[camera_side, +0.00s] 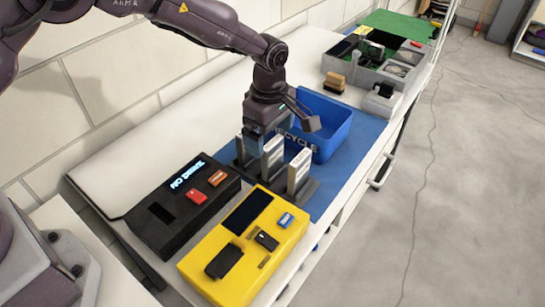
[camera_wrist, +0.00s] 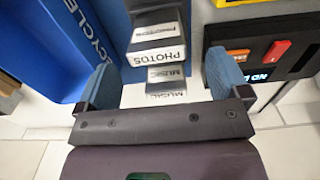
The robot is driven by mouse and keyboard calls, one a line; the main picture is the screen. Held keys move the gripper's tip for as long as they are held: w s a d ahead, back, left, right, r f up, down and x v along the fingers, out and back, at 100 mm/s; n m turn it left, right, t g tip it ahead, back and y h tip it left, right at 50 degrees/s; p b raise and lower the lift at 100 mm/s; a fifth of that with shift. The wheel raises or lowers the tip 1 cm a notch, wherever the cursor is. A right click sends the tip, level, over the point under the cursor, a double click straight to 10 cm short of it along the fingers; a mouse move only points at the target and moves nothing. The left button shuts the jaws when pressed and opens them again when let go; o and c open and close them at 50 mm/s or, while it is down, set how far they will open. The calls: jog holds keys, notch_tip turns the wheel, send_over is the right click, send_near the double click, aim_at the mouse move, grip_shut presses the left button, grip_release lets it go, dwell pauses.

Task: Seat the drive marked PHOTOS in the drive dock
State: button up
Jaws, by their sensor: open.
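The drive marked PHOTOS (camera_wrist: 158,56) stands in the wrist view, its label facing the camera, just ahead of and between the fingers. A drive marked MUSIC (camera_wrist: 166,72) is nearer the palm. In the side view several upright drives (camera_side: 298,170) stand in a dark rack (camera_side: 312,190); their labels are too small to read. My gripper (camera_side: 283,120) is above the rack, its fingers open and apart from the drives; it also shows in the wrist view (camera_wrist: 162,65). The black drive dock (camera_side: 145,220) has a lit display that appears to read NO DRIVE.
A yellow device (camera_side: 290,240) stands beside the dock, near the rack. A blue RECYCLE bin (camera_side: 335,140) stands behind the rack, close to my gripper. A grey tray (camera_side: 385,80) of parts is farther back. The white bench is clear left of the bin.

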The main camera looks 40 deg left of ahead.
aim_at(272, 142)
jog(key=f, duration=0.5)
jog(key=shift+w+d, duration=0.15)
jog(key=shift+d, duration=0.05)
jog(key=shift+c, duration=0.4)
jog(key=c, duration=1)
